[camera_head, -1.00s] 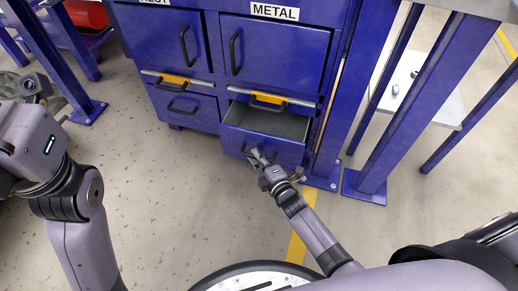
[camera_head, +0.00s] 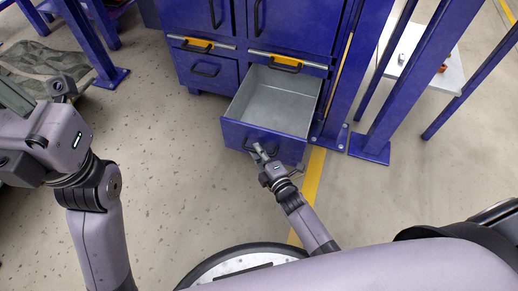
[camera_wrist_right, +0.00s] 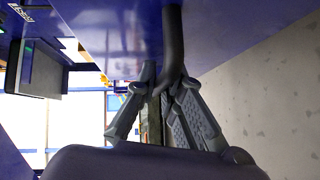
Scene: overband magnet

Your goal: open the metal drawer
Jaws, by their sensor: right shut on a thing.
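The metal drawer (camera_head: 268,138) is the lower right drawer of the blue cabinet. It is pulled far out, and its grey inside looks empty. My right gripper (camera_head: 262,158) is at the drawer's front, shut on its handle. In the right wrist view the fingers (camera_wrist_right: 165,90) close around the dark drawer handle (camera_wrist_right: 173,45), with the blue drawer front beside it. My left arm comes in from the left, and its gripper (camera_head: 62,90) is away from the cabinet; its fingers are not clear.
The closed lower left drawer (camera_head: 207,70) is beside the open one. Blue posts (camera_head: 375,140) and a grey shelf (camera_head: 425,72) stand to the right. A yellow floor line (camera_head: 314,180) runs by the drawer. The floor left of the drawer is free.

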